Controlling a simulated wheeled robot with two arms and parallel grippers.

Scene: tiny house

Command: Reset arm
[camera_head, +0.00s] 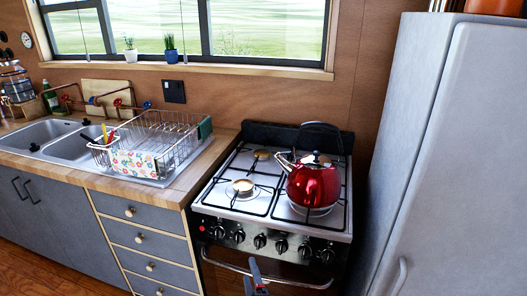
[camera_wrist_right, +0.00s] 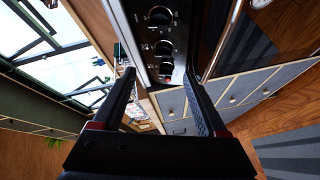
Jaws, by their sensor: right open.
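My right gripper (camera_head: 256,276) shows at the bottom of the head view, in front of the oven door and by the stove's curved handle (camera_head: 310,283). In the right wrist view its two fingers (camera_wrist_right: 160,75) are spread apart, with nothing seen held between them. Whether a finger touches the handle I cannot tell. Beyond the fingers, the stove's knobs (camera_wrist_right: 160,45) show in the wrist view. My left gripper is not in view.
The stove (camera_head: 232,206) carries a red kettle (camera_head: 313,184) on its right burners. A tall grey fridge (camera_head: 450,150) stands to the right. Drawers (camera_head: 150,238) and a counter with a dish rack (camera_head: 160,140) are left. Wooden floor (camera_head: 40,275) shows at lower left.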

